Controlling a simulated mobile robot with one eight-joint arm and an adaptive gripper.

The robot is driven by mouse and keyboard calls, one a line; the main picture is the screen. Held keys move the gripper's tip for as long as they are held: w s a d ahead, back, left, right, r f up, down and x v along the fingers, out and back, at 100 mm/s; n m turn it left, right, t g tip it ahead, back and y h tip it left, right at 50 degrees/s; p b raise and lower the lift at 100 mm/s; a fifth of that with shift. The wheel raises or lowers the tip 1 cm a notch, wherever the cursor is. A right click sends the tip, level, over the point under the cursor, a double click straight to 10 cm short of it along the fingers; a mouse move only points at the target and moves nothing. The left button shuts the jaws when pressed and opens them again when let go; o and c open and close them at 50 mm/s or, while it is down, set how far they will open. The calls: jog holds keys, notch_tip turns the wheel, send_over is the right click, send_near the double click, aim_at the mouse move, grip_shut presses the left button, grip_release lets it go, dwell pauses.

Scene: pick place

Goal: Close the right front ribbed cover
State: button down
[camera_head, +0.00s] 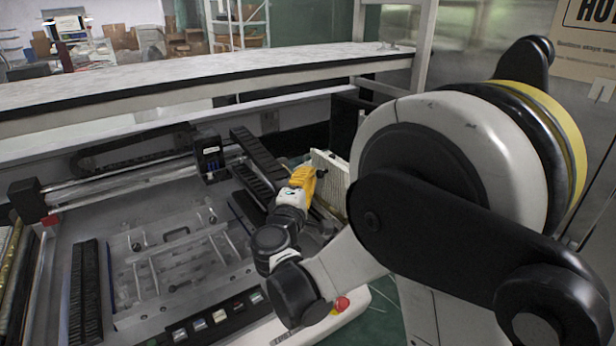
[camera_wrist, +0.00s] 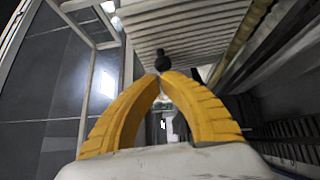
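The right front ribbed cover (camera_head: 336,172) is a cream ribbed panel at the right side of the machine, standing raised and tilted, partly hidden by my arm. In the wrist view its pale ribs (camera_wrist: 190,35) fill the top middle. A small black knob (camera_wrist: 163,60) shows in front of the ribs. My yellow gripper (camera_head: 299,180) is beside the cover in the head view. In the wrist view the gripper's tips (camera_wrist: 161,76) come together at the knob and appear closed on it. The exact contact is small and partly hidden.
A gantry carriage (camera_head: 210,157) sits on a rail left of my gripper. A black ribbed strip (camera_head: 256,163) lies close by, with another (camera_head: 85,295) at the left. A long white beam (camera_head: 200,85) crosses behind. A red button (camera_head: 342,303) is at the front edge.

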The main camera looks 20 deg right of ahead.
aim_at(323, 162)
jog(key=shift+w+d+r+m+g+p, duration=0.1)
jog(key=shift+d+r+m+g+p, duration=0.2)
jog(key=shift+d+p, duration=0.15)
jog(key=d+p, duration=0.1)
jog(key=d+r+m+g+y+p, duration=0.1)
jog(key=p, duration=0.1)
jog(key=shift+w+d+r, duration=0.1)
jog(key=shift+w+r, duration=0.1)
jog(key=shift+w, duration=0.15)
jog(key=w+d+f+m+g+y+p, duration=0.2)
jog(key=d+m+y, duration=0.1)
jog(key=d, duration=0.4)
jog(key=w+d+f+m+g+y+p, duration=0.3)
jog(key=d+y, duration=0.2)
jog(key=d, duration=0.3)
jog(key=shift+d+f+g+y+p, duration=0.2)
jog(key=shift+f+g+y+p, duration=0.1)
jog(key=shift+f+p, duration=0.05)
